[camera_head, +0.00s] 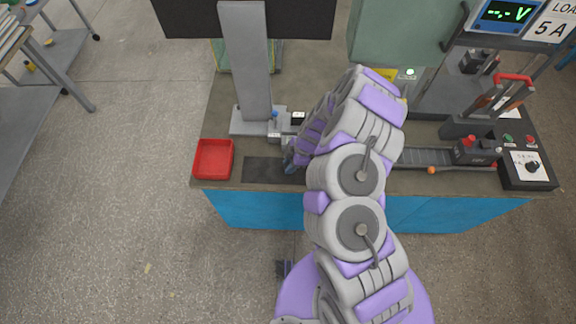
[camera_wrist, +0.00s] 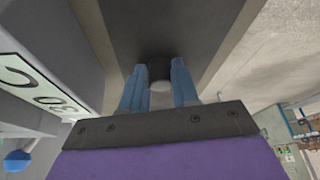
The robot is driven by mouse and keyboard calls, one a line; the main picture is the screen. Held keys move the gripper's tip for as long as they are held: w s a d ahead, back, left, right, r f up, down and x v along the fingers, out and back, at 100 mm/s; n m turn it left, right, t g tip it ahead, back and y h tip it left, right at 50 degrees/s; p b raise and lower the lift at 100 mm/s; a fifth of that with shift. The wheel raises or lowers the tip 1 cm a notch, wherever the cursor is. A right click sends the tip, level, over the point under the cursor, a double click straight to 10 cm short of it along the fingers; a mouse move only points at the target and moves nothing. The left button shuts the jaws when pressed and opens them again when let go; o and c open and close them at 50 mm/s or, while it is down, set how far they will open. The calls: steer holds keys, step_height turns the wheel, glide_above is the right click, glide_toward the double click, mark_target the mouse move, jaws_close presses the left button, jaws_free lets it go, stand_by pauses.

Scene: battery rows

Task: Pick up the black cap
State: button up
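A small dark cylinder with a paler near end (camera_wrist: 160,70), which looks like the black cap, is between my fingers in the wrist view. My gripper (camera_wrist: 160,92) has two blue fingers, one on each side of the cylinder, with little or no visible gap. I cannot tell whether they press on it. In the head view my gripper (camera_head: 290,166) is low at the bench's front edge, by the dark strip (camera_head: 262,171). The cap is hidden there behind my arm. Whether it rests on the strip or hangs above it is unclear.
An empty-looking red tray (camera_head: 213,159) stands left on the bench. A grey column (camera_head: 247,65) rises behind my gripper. A conveyor (camera_head: 425,157), a lever press (camera_head: 490,105) and a control box (camera_head: 528,166) are on the right.

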steer(key=shift+a, duration=0.2)
jaws_close()
steer(key=shift+r, duration=0.15)
